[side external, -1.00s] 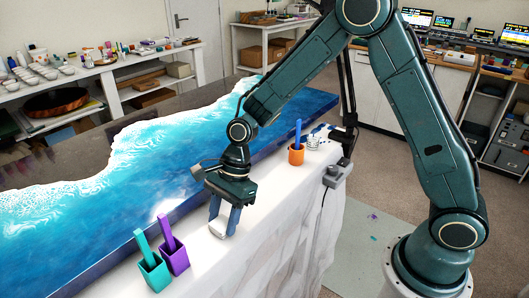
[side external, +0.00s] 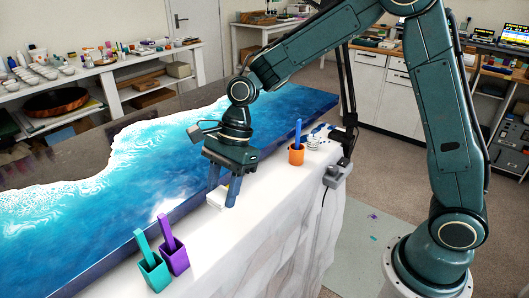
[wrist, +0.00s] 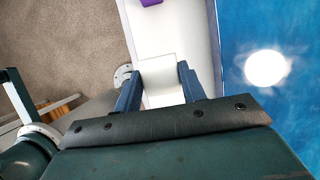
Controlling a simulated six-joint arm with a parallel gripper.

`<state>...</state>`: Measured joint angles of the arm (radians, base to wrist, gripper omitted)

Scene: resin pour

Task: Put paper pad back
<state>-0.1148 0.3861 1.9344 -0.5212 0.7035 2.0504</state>
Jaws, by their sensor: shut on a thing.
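The paper pad (side external: 216,198) is a small white block. My gripper (side external: 222,192) is shut on it, with a blue finger on either side. In the side view the pad appears beside the near edge of the blue wave panel (side external: 110,205); the gap under it is hard to judge. In the wrist view the pad (wrist: 160,80) sits between the fingertips (wrist: 158,82) of my gripper, over the white-covered table.
A teal cup (side external: 153,272) and a purple cup (side external: 175,257), each with a stick, stand at the front left. An orange cup (side external: 296,154) with a blue stick, clear cups (side external: 314,143) and a grey device (side external: 335,174) stand right. The white cover (side external: 262,190) between is clear.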

